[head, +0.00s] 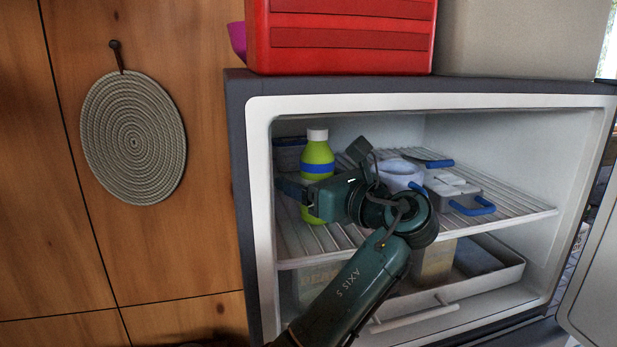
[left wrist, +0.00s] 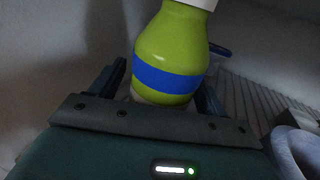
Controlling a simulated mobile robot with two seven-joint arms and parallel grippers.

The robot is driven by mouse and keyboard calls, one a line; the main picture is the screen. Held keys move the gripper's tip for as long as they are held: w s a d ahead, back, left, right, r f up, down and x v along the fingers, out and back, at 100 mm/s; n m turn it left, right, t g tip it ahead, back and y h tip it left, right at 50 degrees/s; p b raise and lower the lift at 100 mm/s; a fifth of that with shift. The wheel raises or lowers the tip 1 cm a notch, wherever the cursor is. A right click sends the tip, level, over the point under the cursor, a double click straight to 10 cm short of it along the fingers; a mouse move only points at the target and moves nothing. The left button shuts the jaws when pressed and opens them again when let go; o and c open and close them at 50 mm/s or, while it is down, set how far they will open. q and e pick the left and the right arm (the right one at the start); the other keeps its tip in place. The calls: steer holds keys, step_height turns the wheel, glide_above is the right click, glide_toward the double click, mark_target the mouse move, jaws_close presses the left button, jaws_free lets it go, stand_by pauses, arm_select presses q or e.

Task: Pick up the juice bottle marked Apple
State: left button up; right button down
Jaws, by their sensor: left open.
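A green bottle (head: 317,155) with a white cap and a blue band stands upright on the wire shelf (head: 300,243) inside the open fridge, at its left side. No lettering is readable on it. My left gripper (head: 301,195) reaches in from the right of the bottle at its lower half. In the left wrist view the bottle (left wrist: 172,50) rises between the two open fingers (left wrist: 160,88), one on each side. Its lower part is hidden behind the gripper body. I cannot tell whether the fingers touch it. My right gripper does not show.
Behind the bottle is a dark blue container (head: 289,152). A white pot (head: 402,170) and a lidded box with blue handles (head: 455,186) stand right of my wrist. A drawer (head: 480,283) lies below the shelf. The open door (head: 597,290) is at right.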

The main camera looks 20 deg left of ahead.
arm_select(q)
steer(key=shift+c, duration=0.6)
steer(key=shift+r, duration=0.1)
steer(key=c, duration=1.3)
steer(key=shift+o, duration=0.2)
steer(key=shift+a+r, duration=0.1)
